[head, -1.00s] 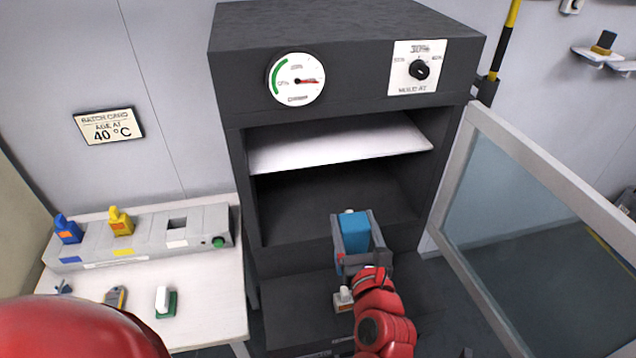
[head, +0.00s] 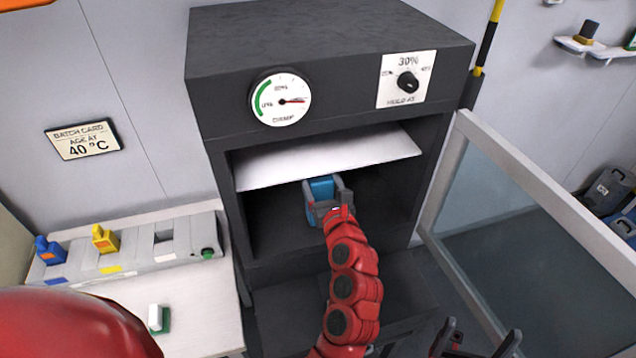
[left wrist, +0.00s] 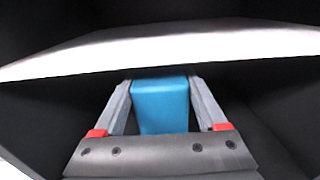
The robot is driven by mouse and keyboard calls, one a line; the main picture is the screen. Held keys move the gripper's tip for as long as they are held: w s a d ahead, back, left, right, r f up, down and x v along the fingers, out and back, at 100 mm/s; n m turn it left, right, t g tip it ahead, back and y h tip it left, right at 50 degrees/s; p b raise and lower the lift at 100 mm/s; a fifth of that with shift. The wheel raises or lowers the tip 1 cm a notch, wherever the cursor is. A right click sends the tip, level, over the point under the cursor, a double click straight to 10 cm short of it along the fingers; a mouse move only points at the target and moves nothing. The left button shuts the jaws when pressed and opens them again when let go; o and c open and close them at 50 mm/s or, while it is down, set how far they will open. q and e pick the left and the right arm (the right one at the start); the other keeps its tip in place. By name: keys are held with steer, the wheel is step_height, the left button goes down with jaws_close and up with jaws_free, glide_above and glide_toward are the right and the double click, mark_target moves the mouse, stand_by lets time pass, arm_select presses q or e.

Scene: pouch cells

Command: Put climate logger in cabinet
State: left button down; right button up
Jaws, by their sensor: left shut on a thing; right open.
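The climate logger, seen as a blue box (head: 321,188), is held between the fingers of my left gripper (head: 325,196). It also shows in the left wrist view (left wrist: 160,105), with a grey finger on each side. The cabinet (head: 215,105) is dark grey, with its glass door (head: 500,215) swung open to the right. My left gripper is inside its open compartment, below the white shelf (head: 330,158) and above the dark compartment floor. The logger's underside is hidden, so I cannot tell whether it touches the floor. My right gripper (head: 480,345) is open and empty at the bottom edge.
A white table (head: 205,305) stands left of the cabinet. On it are a grey holder (head: 140,258) with a blue item (head: 50,250) and a yellow item (head: 104,239), and a white-and-green item (head: 158,318). The open door's frame bounds the space on the right.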

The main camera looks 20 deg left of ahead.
arm_select(q)
steer(key=shift+w+a, duration=0.3)
steer(key=shift+w+a+f, duration=0.1)
steer(key=shift+w+f, duration=0.05)
steer(key=shift+f, duration=1.75)
jaws_free()
